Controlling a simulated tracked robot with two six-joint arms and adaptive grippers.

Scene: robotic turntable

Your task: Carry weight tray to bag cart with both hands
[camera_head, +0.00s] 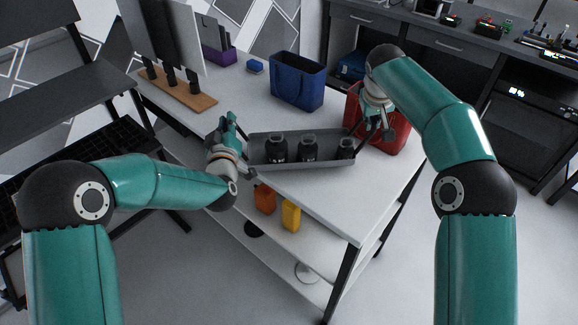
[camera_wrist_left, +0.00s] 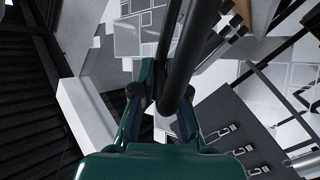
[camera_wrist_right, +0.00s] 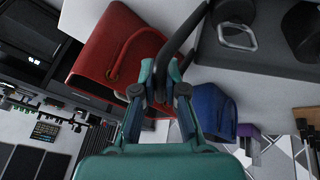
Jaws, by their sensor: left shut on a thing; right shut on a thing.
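The grey weight tray (camera_head: 310,164) holds three black weights (camera_head: 308,150) in a row. It is at the white cart top in the head view; I cannot tell whether it touches the surface. My left gripper (camera_head: 232,132) is shut on the tray's left end; a dark bar lies between its fingers in the left wrist view (camera_wrist_left: 162,105). My right gripper (camera_head: 372,125) is shut on the tray's right end, and in the right wrist view (camera_wrist_right: 160,88) its fingers close on a dark handle (camera_wrist_right: 188,40). The white cart (camera_head: 330,205) carries the bags.
A red bag (camera_head: 398,135) stands close beside my right gripper. A blue bag (camera_head: 298,84) stands behind the tray. A wooden rack (camera_head: 178,92) and a purple box (camera_head: 216,52) stand at the back left.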

